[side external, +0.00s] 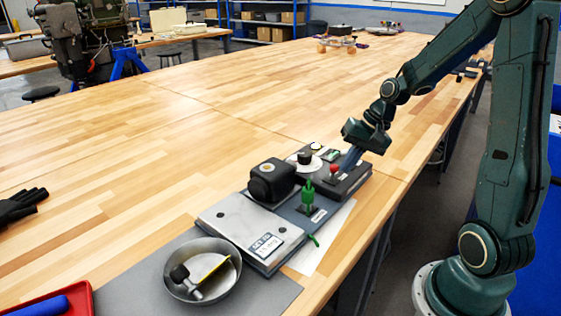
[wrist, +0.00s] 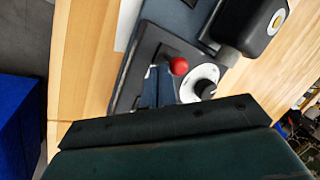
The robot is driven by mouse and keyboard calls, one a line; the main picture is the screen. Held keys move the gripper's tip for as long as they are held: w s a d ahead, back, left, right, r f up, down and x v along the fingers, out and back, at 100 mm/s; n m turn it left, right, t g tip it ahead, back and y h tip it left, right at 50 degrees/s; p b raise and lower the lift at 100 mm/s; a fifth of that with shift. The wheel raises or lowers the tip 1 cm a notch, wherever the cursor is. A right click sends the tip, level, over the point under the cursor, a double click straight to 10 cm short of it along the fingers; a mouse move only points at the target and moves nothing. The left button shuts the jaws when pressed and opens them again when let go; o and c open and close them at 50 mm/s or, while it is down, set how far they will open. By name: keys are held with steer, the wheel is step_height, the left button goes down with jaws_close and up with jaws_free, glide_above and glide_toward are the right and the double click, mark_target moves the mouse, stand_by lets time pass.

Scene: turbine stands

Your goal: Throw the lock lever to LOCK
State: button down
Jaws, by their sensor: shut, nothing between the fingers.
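The lock lever has a red ball knob (side external: 334,169) and stands on a dark box (side external: 350,182) at the right end of the grey fixture. The knob also shows in the wrist view (wrist: 179,65). My gripper (side external: 348,163) is low over this box, its fingers shut and empty, just to the right of the red knob. In the wrist view the fingertips (wrist: 158,72) are beside the knob; whether they touch it I cannot tell. The lever's shaft and any LOCK marking are hidden or too small to read.
A round white dial with black knob (side external: 304,160), a black box-shaped unit (side external: 271,181) and a green lever (side external: 308,195) stand close by on the fixture. A metal bowl (side external: 176,292) with a gauge and a red tray (side external: 55,301) are in front. The wooden table behind is largely clear.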

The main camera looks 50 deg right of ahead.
mark_target(337, 178)
steer(key=shift+w+r+g, duration=0.2)
steer(key=shift+w+g, duration=0.3)
steer(key=shift+g, duration=0.3)
stand_by(0.4)
steer(key=shift+w+r+m+g, duration=0.15)
steer(key=shift+w+g, duration=0.35)
steer(key=shift+g, duration=0.3)
steer(key=shift+w+r+m+g, duration=0.15)
steer(key=shift+w+g, duration=0.35)
steer(key=shift+g, duration=0.3)
steer(key=shift+f, duration=0.1)
steer(key=shift+s+f, duration=0.1)
steer(key=shift+s, duration=0.1)
steer(key=shift+s+f, duration=0.25)
steer(key=shift+s, duration=0.25)
steer(key=shift+s, duration=0.1)
